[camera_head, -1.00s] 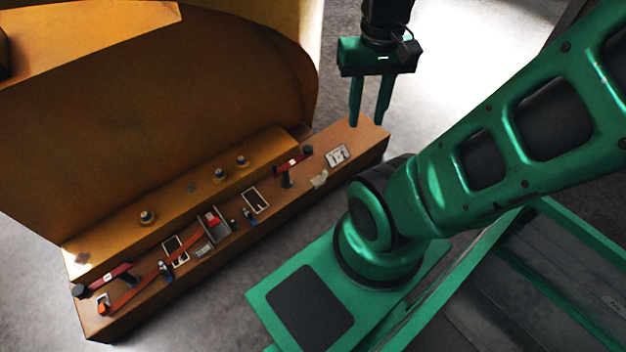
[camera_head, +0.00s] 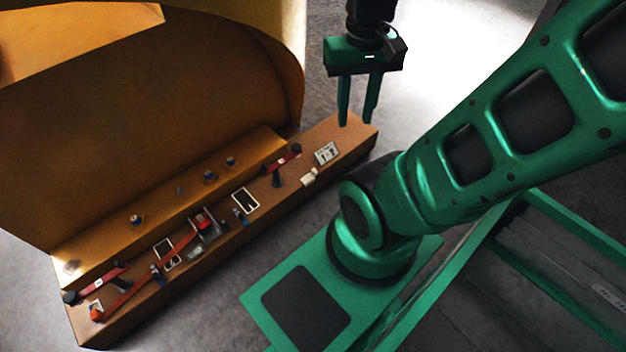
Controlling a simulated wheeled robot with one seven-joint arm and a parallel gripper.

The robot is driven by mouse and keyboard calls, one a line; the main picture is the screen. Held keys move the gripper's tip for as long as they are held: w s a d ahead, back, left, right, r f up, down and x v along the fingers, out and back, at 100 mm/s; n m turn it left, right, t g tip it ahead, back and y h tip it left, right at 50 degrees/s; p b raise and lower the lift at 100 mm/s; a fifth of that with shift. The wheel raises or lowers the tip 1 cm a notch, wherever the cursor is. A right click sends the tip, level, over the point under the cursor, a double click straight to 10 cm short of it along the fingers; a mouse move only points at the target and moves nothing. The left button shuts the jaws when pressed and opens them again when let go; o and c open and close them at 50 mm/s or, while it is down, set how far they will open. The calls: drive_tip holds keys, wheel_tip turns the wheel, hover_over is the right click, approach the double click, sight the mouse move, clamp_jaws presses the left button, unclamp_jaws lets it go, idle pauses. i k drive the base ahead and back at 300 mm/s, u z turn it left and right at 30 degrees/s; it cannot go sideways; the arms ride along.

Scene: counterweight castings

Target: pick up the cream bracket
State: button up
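The cream bracket (camera_head: 309,177) is a small pale piece lying near the front edge of the brown ledge, toward its right end. A white card with dark marks lies just beyond it to the right. My gripper (camera_head: 356,123) is open, its two green fingers pointing down with a gap between them. It appears above the far right end of the ledge, up and to the right of the bracket, and is empty. Its exact height over the ledge is hard to tell.
The long brown ledge (camera_head: 222,238) holds a white marked card (camera_head: 326,153), a red-and-black tool (camera_head: 281,166), a white frame (camera_head: 245,201), a grey tray (camera_head: 205,238) and a long red tool (camera_head: 127,295). A large orange casting (camera_head: 150,120) rises behind. Grey floor lies around.

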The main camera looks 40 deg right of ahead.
sight(308, 179)
drive_tip(key=k, duration=0.95)
drive_tip(key=z, duration=0.85)
drive_tip(key=i, duration=1.75)
drive_tip(key=u, duration=0.25)
